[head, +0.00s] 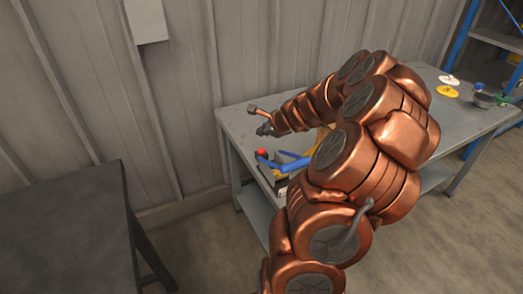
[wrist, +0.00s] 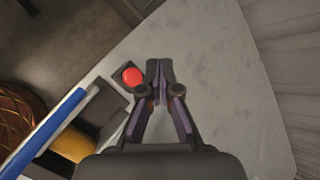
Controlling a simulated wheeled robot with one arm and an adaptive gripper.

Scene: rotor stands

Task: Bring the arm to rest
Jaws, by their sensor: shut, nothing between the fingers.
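My copper-coloured arm (head: 370,150) reaches over the grey workbench (head: 236,122) in the head view. My gripper (head: 264,130) is above the bench's left end. In the wrist view my gripper (wrist: 158,68) has its fingertips together with nothing between them. A dark block with a round red top (wrist: 132,76) lies just left of the fingertips in that view. It shows as a red spot (head: 261,152) below the gripper in the head view. My arm hides much of the middle of the bench.
A blue bar (head: 285,165) and dark and yellow items are beside the red-topped block. White and yellow discs (head: 447,91) and small parts sit at the bench's right end. A dark table (head: 75,235) stands at lower left. A panelled wall (head: 290,45) runs behind; blue shelving (head: 466,45) stands right.

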